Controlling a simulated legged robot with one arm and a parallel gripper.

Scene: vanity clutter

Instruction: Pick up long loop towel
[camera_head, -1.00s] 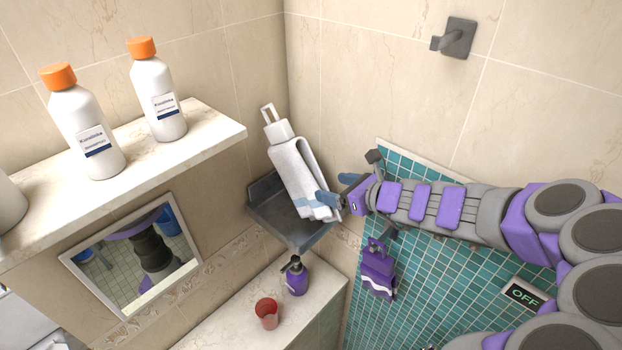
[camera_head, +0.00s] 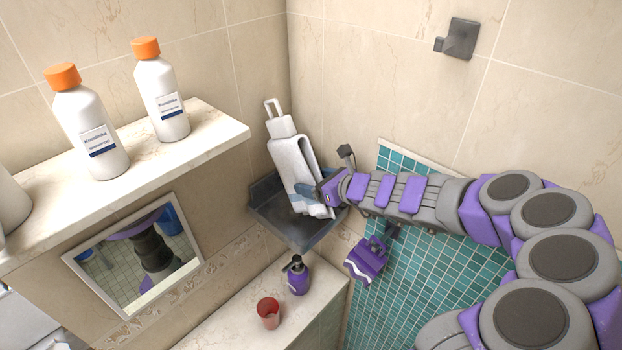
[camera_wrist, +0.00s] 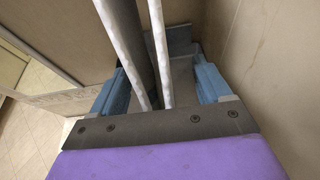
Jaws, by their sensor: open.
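The long loop towel (camera_head: 292,165) is white with a narrow loop at its top. It stands tilted on the grey corner shelf (camera_head: 268,212), close to the corner. My gripper (camera_head: 308,190) is at the towel's lower right part, with a blue finger in front of it. In the wrist view the towel shows as two white strips (camera_wrist: 159,50) with a dark gap. They run between my two open blue fingers (camera_wrist: 163,88), with space on both sides. Whether a finger touches the towel, I cannot tell.
A purple towel (camera_head: 368,260) hangs tilted below my arm. A purple pump bottle (camera_head: 299,277) and a red cup (camera_head: 268,312) stand on the lower ledge (camera_head: 225,325). Two white bottles (camera_head: 90,130) with orange caps stand on the upper shelf (camera_head: 190,148). A wall hook (camera_head: 460,40) is upper right.

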